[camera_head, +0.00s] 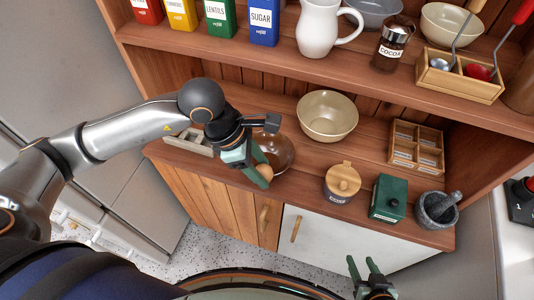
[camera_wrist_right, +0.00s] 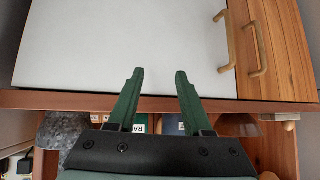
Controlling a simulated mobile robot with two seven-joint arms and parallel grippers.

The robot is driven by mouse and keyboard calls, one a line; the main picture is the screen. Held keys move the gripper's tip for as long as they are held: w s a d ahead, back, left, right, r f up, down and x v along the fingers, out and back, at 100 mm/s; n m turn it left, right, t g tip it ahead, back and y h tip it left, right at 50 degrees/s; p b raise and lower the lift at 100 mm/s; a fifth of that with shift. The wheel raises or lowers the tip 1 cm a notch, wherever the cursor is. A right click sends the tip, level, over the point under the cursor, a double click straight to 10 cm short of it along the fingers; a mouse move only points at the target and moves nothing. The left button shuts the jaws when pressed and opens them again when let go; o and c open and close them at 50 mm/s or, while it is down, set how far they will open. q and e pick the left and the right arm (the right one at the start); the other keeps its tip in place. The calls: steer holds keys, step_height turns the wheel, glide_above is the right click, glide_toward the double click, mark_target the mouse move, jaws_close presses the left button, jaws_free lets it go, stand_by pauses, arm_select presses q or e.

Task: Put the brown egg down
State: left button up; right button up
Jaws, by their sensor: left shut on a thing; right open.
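The brown egg (camera_head: 265,171) is between the fingers of my left gripper (camera_head: 258,168), which is shut on it. The gripper holds the egg near the front edge of the wooden counter, in front of a brown glass vessel (camera_head: 277,149) that it partly covers. I cannot tell whether the egg touches the counter. My right gripper (camera_head: 365,264) is open and empty, low in front of the white cabinet door. Its spread fingers also show in the right wrist view (camera_wrist_right: 156,78).
On the counter (camera_head: 290,190) stand a cream bowl (camera_head: 327,115), a wooden divided box (camera_head: 416,148), a lidded jar (camera_head: 341,183), a green box (camera_head: 388,198) and a mortar (camera_head: 436,211). A pale divided tray (camera_head: 190,142) sits behind my left gripper. The loaded shelf (camera_head: 330,68) overhangs the back.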

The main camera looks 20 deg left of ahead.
arm_select(q)
steer(key=w+f, duration=0.2)
steer(key=w, duration=0.1)
steer(key=w+a+f, duration=0.1)
steer(key=w+f, duration=0.2)
steer(key=w, duration=0.1)
steer(key=w+a+f+p, duration=0.1)
steer(key=w+f, duration=0.1)
steer(key=w, duration=0.1)
steer(key=shift+w+a+f, duration=0.25)
steer(key=shift+w+f, duration=0.1)
steer(key=shift+f, duration=0.05)
steer(key=shift+w+a+f, duration=0.15)
steer(key=shift+w+f, duration=0.35)
steer(key=shift+f, duration=0.15)
step_height(320, 180, down, 3)
steer(key=shift+r+p, duration=0.1)
steer(key=shift+p, duration=0.2)
steer(key=shift+f, duration=0.3)
steer(key=o, duration=0.8)
